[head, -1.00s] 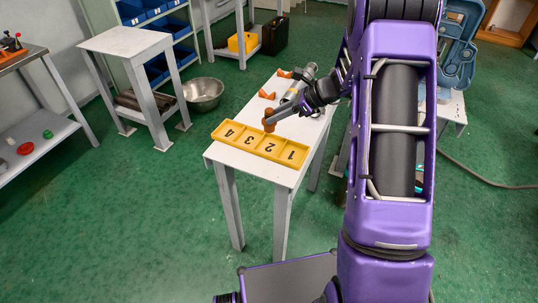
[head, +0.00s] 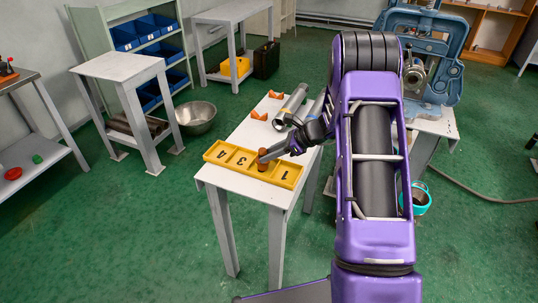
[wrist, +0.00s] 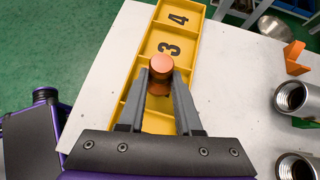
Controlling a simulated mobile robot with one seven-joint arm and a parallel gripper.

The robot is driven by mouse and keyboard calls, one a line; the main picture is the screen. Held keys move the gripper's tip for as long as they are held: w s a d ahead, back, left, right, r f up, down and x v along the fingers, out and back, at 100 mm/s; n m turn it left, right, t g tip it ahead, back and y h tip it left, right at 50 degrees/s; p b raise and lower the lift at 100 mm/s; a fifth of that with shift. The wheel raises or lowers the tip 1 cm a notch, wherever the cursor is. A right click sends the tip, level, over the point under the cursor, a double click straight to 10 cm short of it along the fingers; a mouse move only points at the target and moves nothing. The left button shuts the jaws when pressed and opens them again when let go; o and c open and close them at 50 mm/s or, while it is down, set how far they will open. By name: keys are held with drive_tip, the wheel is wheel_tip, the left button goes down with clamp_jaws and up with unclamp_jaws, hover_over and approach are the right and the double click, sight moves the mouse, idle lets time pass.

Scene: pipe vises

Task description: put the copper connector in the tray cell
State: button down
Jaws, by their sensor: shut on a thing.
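The copper connector (head: 262,159) is a short, round orange-brown piece, and it also shows in the wrist view (wrist: 161,66). My gripper (head: 268,157) is shut on it; its two grey fingers show on either side in the wrist view (wrist: 161,84). The yellow tray (head: 283,185) has a row of numbered cells on the white table. The connector is over the cell between 3 and 1, and hides that cell's number. I cannot tell whether its lower end touches the cell floor.
Grey pipes (head: 291,105) and small orange brackets (head: 259,116) lie on the white table (head: 230,183) beyond the tray. Threaded pipe ends (wrist: 291,97) are right of my gripper in the wrist view. A blue vise (head: 440,50) stands at the right.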

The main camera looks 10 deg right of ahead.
drive_tip(key=shift+f, duration=0.2)
drive_tip(key=c, duration=0.6)
unclamp_jaws()
drive_tip(key=shift+r, duration=0.1)
drive_tip(key=shift+d+r, duration=0.15)
drive_tip(key=shift+r, duration=0.2)
drive_tip(key=p+v, duration=0.1)
drive_tip(key=v, duration=1)
drive_tip(key=shift+s+d, duration=0.2)
drive_tip(key=shift+r, duration=0.1)
